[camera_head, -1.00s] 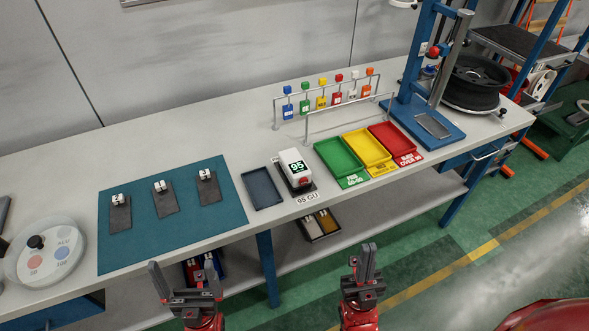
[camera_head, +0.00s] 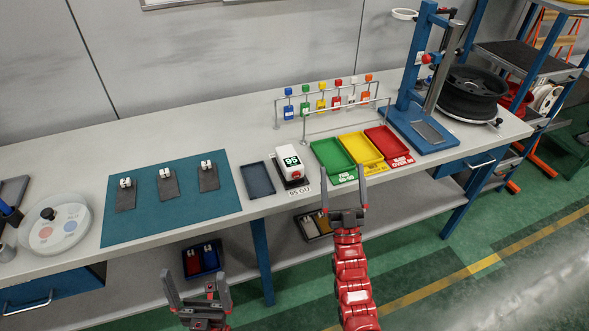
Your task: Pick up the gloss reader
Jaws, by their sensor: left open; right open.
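The gloss reader (camera_head: 289,160) is a small white block with a dark screen reading 95 and a red spot at its front. It rests on a dark base on the bench, behind a "95 GU" label. My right gripper (camera_head: 343,196) is open and empty at the bench's front edge, in front of the green tray and to the right of the reader, apart from it. My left gripper (camera_head: 196,292) is open and empty, low in front of the bench and left of the reader.
A green tray (camera_head: 322,148), yellow tray (camera_head: 350,141) and red tray (camera_head: 378,135) stand right of the reader. An empty dark tray (camera_head: 258,190) is just left. A teal mat (camera_head: 140,222) holds several grey plates. A tag rail (camera_head: 332,127) stands behind the trays.

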